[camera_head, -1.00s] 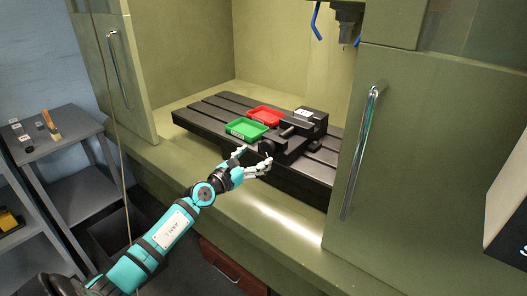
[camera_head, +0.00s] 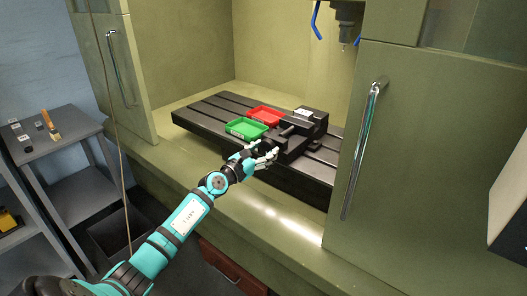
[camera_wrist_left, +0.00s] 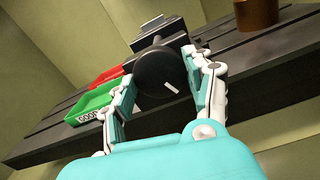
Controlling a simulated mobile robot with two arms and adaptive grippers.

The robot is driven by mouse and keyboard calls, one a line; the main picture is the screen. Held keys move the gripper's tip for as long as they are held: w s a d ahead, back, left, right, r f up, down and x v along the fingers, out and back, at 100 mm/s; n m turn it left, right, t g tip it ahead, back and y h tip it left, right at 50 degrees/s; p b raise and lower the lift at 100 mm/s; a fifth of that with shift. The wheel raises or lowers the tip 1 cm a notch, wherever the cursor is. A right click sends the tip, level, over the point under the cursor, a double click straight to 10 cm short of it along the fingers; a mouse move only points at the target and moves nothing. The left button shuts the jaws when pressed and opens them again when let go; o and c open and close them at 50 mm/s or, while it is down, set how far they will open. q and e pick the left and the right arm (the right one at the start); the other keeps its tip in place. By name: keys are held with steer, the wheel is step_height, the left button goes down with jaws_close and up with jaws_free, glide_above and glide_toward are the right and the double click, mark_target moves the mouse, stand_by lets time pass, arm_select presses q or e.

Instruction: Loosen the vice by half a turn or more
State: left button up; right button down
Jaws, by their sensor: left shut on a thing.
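The black vice (camera_head: 300,130) is mounted on the slotted table inside the machine. Its round black knob (camera_wrist_left: 160,72), with a small white mark, faces me in the left wrist view. My left gripper (camera_head: 268,152) is at the knob at the front end of the vice. In the left wrist view its two fingers (camera_wrist_left: 160,85) are on either side of the knob, shut on it. The fingers partly hide the knob in the head view. My right gripper does not show.
A green tray (camera_head: 229,131) and a red tray (camera_head: 281,119) lie on the slotted table (camera_head: 190,122) left of the vice. An open cabinet door with a long handle (camera_head: 360,150) stands at the right. A spindle (camera_head: 345,20) hangs above.

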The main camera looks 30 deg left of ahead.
arm_select(q)
steer(key=shift+c, duration=1.4)
